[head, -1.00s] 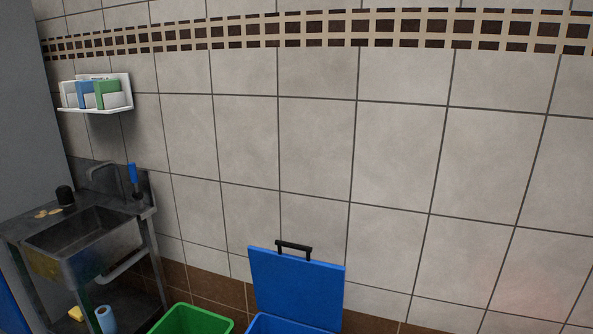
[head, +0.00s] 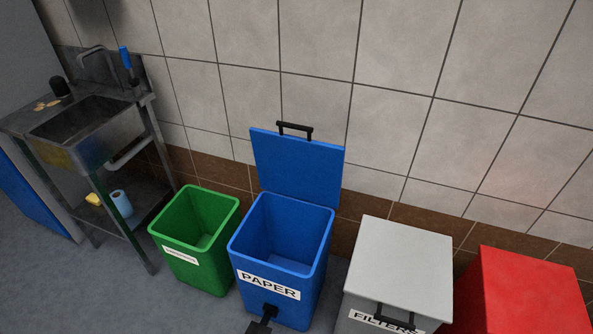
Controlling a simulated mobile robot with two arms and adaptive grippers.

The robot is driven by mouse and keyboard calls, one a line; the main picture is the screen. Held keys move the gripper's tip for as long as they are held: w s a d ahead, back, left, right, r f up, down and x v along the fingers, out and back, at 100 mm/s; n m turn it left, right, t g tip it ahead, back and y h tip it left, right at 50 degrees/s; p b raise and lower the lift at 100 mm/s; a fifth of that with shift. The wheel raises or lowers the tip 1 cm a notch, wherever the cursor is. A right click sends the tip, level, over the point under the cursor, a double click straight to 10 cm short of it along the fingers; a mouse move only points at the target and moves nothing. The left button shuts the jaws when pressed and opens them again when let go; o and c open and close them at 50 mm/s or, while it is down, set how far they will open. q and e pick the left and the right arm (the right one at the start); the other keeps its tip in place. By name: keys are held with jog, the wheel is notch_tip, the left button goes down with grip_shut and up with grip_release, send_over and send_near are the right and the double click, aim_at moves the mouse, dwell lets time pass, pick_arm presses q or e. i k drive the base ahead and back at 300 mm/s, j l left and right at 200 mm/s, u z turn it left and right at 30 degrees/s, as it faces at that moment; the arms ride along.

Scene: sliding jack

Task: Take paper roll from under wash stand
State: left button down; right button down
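A light blue paper roll (head: 121,203) stands upright on the lower shelf (head: 152,196) of the metal wash stand (head: 97,160) at the left. One front leg of the stand passes close by it in the picture. The stand has a sink basin (head: 80,121) on top. Neither of my grippers shows in the head view.
A yellow item (head: 92,199) lies beside the roll. To the right stand an open green bin (head: 181,262), an open blue bin labelled PAPER (head: 262,262), a closed grey FILTERS bin (head: 400,265) and a red bin (head: 520,295). Grey floor (head: 125,300) is free at the front left.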

aim_at(120, 199)
jog(key=u, duration=1.3)
jog(key=z, duration=0.85)
jog(key=i+j+z, duration=0.1)
jog(key=j+z, duration=0.35)
jog(key=j, duration=0.25)
jog(key=j+z, duration=0.45)
jog(key=j, duration=0.3)
jog(key=k+j+z, duration=0.15)
jog(key=j+z, duration=0.35)
jog(key=j, duration=0.2)
